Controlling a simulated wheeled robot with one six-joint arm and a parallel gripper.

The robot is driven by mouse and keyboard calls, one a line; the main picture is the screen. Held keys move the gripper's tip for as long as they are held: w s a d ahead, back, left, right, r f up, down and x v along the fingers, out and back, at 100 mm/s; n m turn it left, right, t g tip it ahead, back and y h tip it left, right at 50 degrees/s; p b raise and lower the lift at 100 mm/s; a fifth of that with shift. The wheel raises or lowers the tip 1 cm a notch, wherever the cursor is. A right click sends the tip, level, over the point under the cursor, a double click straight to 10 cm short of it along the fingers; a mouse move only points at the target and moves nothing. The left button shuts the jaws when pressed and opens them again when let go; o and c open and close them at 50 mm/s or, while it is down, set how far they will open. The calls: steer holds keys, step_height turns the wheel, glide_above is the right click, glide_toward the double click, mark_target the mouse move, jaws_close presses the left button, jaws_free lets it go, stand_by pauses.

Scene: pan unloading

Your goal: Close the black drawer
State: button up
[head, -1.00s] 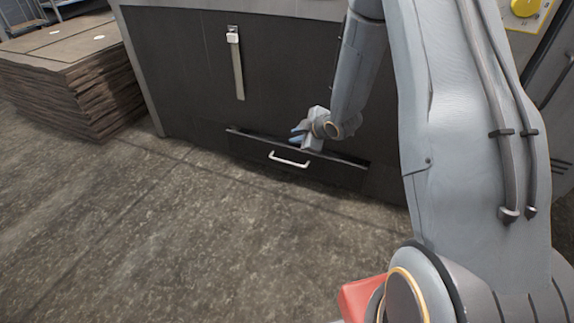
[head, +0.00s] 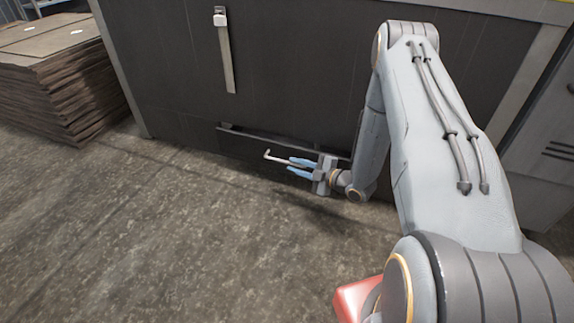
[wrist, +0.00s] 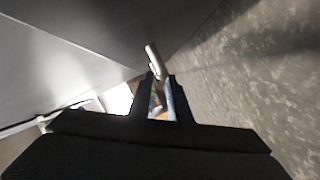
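The black drawer (head: 236,147) is low in the dark cabinet and stands slightly open, with a narrow gap along its top edge. Its light metal handle (head: 270,155) is on the front face, and its right part is hidden behind my gripper. My gripper (head: 290,166) is in front of the drawer's right half, its blue fingers pointing left along the front. The fingers are apart with a gap between them. In the wrist view the handle (wrist: 153,58) shows just beyond the fingertips (wrist: 161,80); I cannot tell whether they touch it.
The dark cabinet (head: 320,75) fills the back, with a vertical pale bar handle (head: 228,65) above the drawer. A stack of brown sheets (head: 60,90) stands at the far left. The concrete floor (head: 130,240) in front is clear.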

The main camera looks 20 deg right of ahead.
mark_target(290, 163)
steer(key=shift+b+x, duration=0.9)
steer(key=shift+x, duration=1.3)
jaws_close()
